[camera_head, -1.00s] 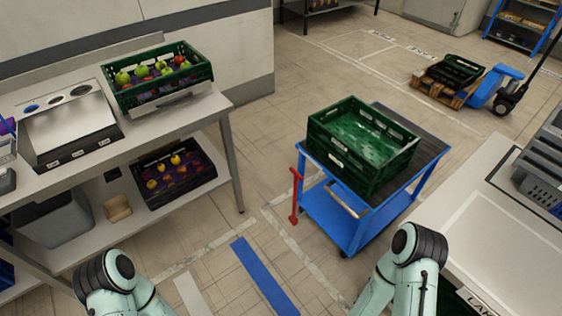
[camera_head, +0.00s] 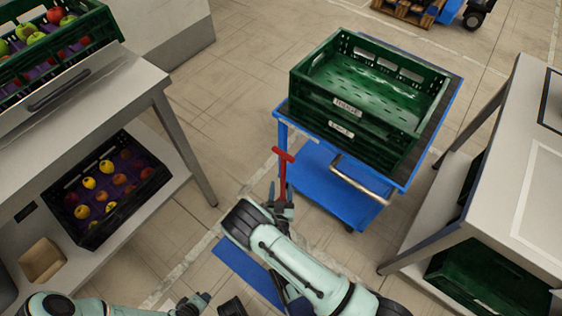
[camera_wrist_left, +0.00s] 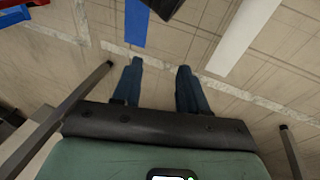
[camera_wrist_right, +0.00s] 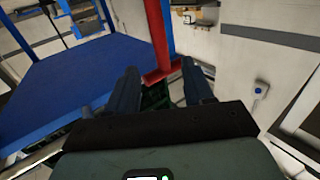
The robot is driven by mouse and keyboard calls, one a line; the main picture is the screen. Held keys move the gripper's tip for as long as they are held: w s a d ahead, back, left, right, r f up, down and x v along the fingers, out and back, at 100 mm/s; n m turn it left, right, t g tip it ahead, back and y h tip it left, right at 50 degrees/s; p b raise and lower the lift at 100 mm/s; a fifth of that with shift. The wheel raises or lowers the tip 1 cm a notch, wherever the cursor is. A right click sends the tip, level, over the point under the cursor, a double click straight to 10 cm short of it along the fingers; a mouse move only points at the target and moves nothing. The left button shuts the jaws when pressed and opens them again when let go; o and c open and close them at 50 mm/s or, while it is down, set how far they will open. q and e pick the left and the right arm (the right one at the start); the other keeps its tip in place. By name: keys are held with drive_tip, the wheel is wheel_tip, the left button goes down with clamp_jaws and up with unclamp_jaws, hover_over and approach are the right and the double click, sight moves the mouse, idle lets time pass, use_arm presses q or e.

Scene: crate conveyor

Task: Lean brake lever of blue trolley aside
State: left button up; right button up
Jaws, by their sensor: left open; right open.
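The blue trolley (camera_head: 318,187) stands right of centre in the head view, with green crates stacked on its top deck. Its red brake lever (camera_head: 283,180) stands about upright at its near left corner. In the right wrist view the red lever (camera_wrist_right: 156,35) comes down between the fingertips, with a red crossbar at its end. My right gripper (camera_head: 280,203) is open around the lever's lower part in the head view; I cannot tell whether it touches. My left gripper (camera_wrist_left: 161,78) is open and empty above the floor; it shows small at the bottom of the head view.
A bench (camera_head: 150,88) at left holds a crate of apples (camera_head: 58,62) above and a dark fruit crate (camera_head: 84,222) below. A white table (camera_head: 515,150) stands close on the trolley's right. Floor is clear left of the lever.

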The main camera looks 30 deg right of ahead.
sight(283, 165)
drive_tip(key=x, duration=0.3)
drive_tip(key=b+x, duration=0.1)
drive_tip(key=x, duration=0.1)
drive_tip(key=shift+d+r, duration=0.1)
drive_tip(key=shift+r, duration=0.2)
use_arm(q)
drive_tip(key=s+a+f+g+b, duration=0.1)
drive_tip(key=s+f+b, duration=0.1)
drive_tip(key=f, duration=0.3)
drive_tip(key=shift+s+a, duration=0.2)
drive_tip(key=shift+s, duration=0.5)
use_arm(e)
drive_tip(key=x, duration=0.8)
